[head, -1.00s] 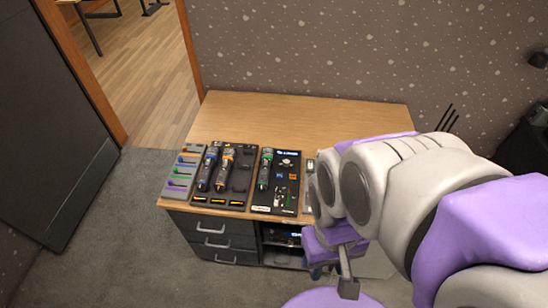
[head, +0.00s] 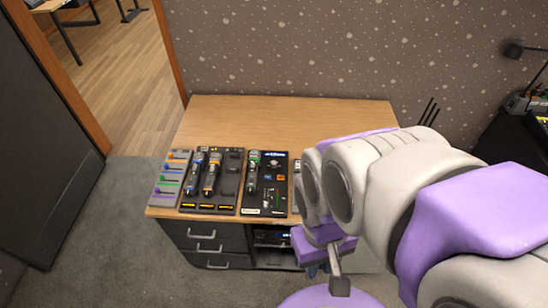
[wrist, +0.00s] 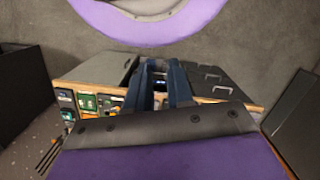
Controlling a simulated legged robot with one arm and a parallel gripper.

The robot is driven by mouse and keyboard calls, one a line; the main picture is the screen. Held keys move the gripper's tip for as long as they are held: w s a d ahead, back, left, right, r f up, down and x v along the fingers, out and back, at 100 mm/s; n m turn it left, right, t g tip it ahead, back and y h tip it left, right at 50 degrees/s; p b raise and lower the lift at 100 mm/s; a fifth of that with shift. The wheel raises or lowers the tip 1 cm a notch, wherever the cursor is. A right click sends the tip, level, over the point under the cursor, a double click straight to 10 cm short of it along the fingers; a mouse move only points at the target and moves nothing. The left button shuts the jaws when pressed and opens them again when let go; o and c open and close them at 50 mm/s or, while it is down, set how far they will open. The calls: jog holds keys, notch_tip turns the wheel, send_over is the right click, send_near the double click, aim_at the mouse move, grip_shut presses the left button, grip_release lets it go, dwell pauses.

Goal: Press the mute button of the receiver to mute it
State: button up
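A dark device with a small lit display, which looks like the receiver (head: 272,237), sits in the open shelf under the desk top. Its mute button is too small to make out. My gripper (head: 318,269) is low in front of the desk, to the right of the device, and partly hidden by my arm. In the wrist view the two dark blue fingers of my gripper (wrist: 159,66) stand apart with nothing held between them. The shelf and the lit display (wrist: 158,82) show between the fingers there.
The wooden desk (head: 285,115) carries a fader panel (head: 171,180), a tray with two microphones (head: 228,190) and a dark panel with a green-banded microphone (head: 276,190). Drawers (head: 207,235) are left of the shelf. Carpet (head: 110,240) is clear at the left.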

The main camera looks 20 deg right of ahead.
grip_shut()
dwell(1.4)
